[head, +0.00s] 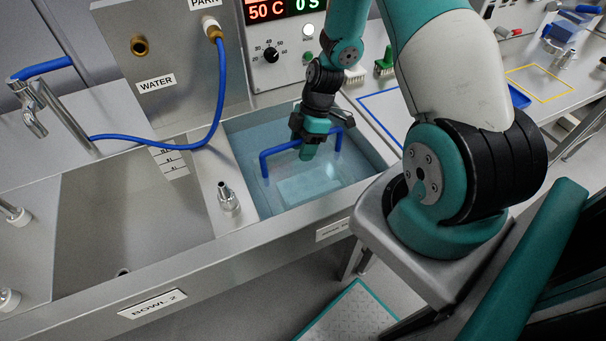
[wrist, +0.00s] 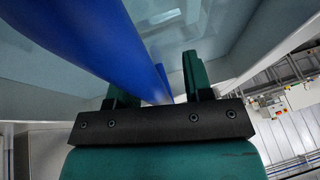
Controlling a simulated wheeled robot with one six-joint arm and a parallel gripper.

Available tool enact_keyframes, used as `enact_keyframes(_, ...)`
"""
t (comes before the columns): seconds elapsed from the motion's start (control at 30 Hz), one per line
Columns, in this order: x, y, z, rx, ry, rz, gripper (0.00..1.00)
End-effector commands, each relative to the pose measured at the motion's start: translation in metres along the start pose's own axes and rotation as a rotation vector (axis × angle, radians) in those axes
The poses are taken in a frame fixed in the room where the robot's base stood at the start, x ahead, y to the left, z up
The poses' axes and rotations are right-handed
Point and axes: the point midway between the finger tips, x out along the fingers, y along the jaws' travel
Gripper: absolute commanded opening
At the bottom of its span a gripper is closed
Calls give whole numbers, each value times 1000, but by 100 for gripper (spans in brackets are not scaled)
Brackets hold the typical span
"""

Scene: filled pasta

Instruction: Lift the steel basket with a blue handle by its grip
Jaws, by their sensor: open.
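The steel basket (head: 308,188) is a pale, blurred shape in the water-filled tank, and its body is hard to make out. Its blue handle (head: 277,149) arches above it, with an upright at each end and a level bar. My gripper (head: 309,150) is at the middle of that bar, pointing down, and hides part of it. In the wrist view the blue handle (wrist: 100,45) is large and runs from the upper left to between the two green fingers of my gripper (wrist: 152,80). The fingers are apart; I cannot tell whether either touches the bar.
The tank's steel rim (head: 265,219) surrounds the basket closely. An empty sink bowl (head: 135,220) lies to the left, with a metal nozzle (head: 228,198) on the ledge between. A control panel (head: 275,45) stands behind. A blue hose (head: 221,90) hangs at the back left.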

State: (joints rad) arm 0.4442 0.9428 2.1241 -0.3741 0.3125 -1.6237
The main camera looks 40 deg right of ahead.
Motion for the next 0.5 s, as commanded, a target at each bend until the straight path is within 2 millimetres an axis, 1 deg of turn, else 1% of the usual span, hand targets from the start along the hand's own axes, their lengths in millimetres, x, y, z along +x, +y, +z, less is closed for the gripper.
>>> enact_keyframes(0.23, 3, 1, 1, 0, 0, 0, 46)
enact_keyframes(0.43, 2, 0, 1, 0, 0, 0, 0)
enact_keyframes(0.5, 2, 0, 1, 0, 0, 0, 0)
